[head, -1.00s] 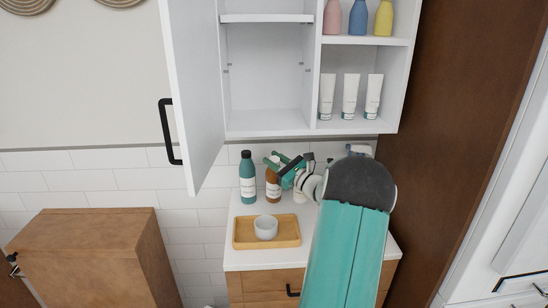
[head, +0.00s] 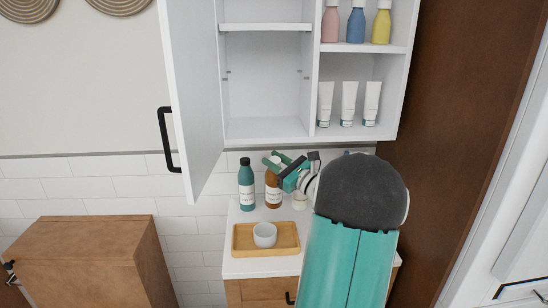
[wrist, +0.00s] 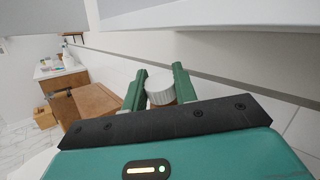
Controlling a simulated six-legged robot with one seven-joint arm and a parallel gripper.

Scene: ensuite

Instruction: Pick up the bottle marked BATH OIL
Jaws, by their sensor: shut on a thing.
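A brown bottle (head: 272,192) with a white label stands on the white counter in the head view; its lettering is too small to read. My gripper (head: 273,160) is at its top, fingers on either side. In the wrist view a white ribbed cap (wrist: 160,88) sits between my two green fingers (wrist: 158,76), which are shut on it. A teal bottle (head: 246,186) with a dark cap and white label stands just left of the brown one. I cannot see clear space under the brown bottle.
A wooden tray (head: 240,242) with a grey cup (head: 265,235) lies in front of the bottles. A brown panel (head: 450,120) stands at right.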

